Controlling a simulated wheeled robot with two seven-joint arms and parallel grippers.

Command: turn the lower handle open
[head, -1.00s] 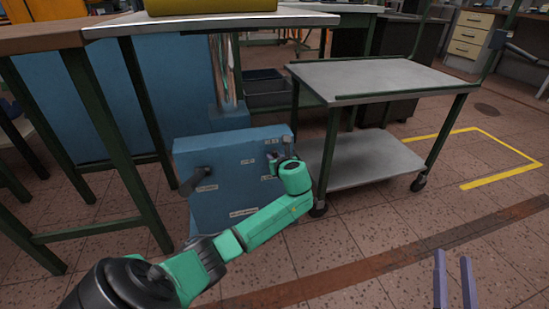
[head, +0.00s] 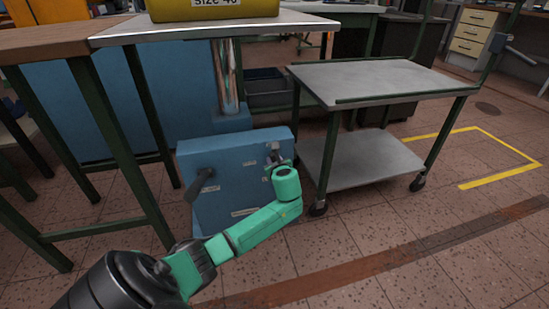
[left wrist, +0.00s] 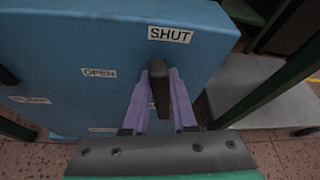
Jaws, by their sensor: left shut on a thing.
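A blue box (head: 225,160) with labels and dark handles stands on the floor. My left gripper (head: 277,162) is at the right part of its face in the head view. In the left wrist view, my purple fingers are shut on a dark handle (left wrist: 159,88), one finger on each side. The handle points up at the SHUT label (left wrist: 170,35). The OPEN label (left wrist: 98,73) is further left on the face. A second dark handle (head: 201,184) sticks out at the left of the face, free of the gripper. My right gripper is not in view.
A grey two-shelf cart (head: 375,78) stands close to the right of the box. A bench (head: 200,30) with green legs and a yellow container (head: 212,10) on top is above and behind it. The floor at the right is clear.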

